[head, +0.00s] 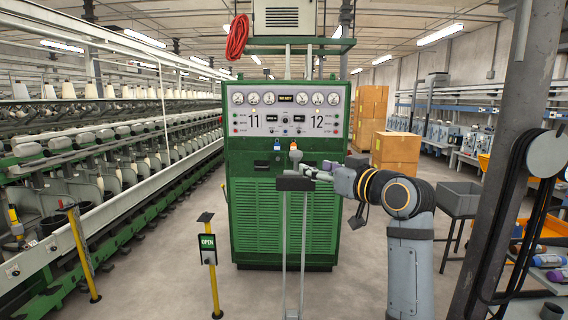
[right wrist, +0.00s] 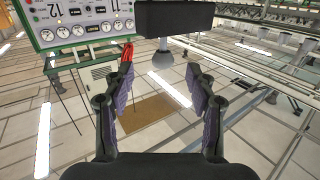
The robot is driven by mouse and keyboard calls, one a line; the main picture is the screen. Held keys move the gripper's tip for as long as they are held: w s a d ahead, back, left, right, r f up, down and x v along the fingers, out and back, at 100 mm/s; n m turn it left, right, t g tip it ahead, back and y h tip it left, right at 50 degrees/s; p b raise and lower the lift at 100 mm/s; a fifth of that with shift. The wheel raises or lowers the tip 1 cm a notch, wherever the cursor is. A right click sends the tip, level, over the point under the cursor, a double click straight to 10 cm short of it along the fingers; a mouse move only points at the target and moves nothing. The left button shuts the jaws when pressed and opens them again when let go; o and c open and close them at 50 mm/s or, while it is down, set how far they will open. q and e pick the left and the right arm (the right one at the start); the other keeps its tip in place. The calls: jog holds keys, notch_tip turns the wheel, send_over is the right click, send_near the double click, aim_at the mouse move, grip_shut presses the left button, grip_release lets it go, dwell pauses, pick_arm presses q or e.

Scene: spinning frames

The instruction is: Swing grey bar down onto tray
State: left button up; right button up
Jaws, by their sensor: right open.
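A grey bar (head: 284,245) stands upright in the head view as two thin, parallel light-grey rods. A dark block (head: 295,184) sits across their top end, and it also shows at the top of the right wrist view (right wrist: 175,18). The lower ends of the rods run to the bottom edge of the head view. I cannot make out a tray there. My right gripper (head: 312,173) is at the dark block, coming from the right. In the right wrist view my right gripper (right wrist: 158,85) is open, with nothing between its fingers. My left gripper is not in view.
A green control cabinet (head: 250,215) stands behind the bar. A yellow post with an OPEN sign (head: 208,243) stands to its left, near a long spinning frame (head: 110,180).

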aim_at(297, 150)
jog(key=w+a+r+p, duration=0.1)
jog(key=w, duration=0.1)
jog(key=w+a+r+p, duration=0.1)
jog(key=w+a+p, duration=0.3)
jog(key=shift+w+r, duration=0.3)
jog(key=shift+r, duration=0.1)
jog(key=shift+w+a+f, duration=0.15)
jog(key=shift+w, duration=0.2)
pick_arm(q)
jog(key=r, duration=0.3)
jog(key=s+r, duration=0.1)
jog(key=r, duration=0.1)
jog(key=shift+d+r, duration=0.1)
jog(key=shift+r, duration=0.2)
pick_arm(e)
jog(key=shift+w+f, duration=0.1)
jog(key=shift+a, duration=0.1)
jog(key=shift+c, duration=0.2)
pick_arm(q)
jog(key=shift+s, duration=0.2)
pick_arm(e)
grip_shut()
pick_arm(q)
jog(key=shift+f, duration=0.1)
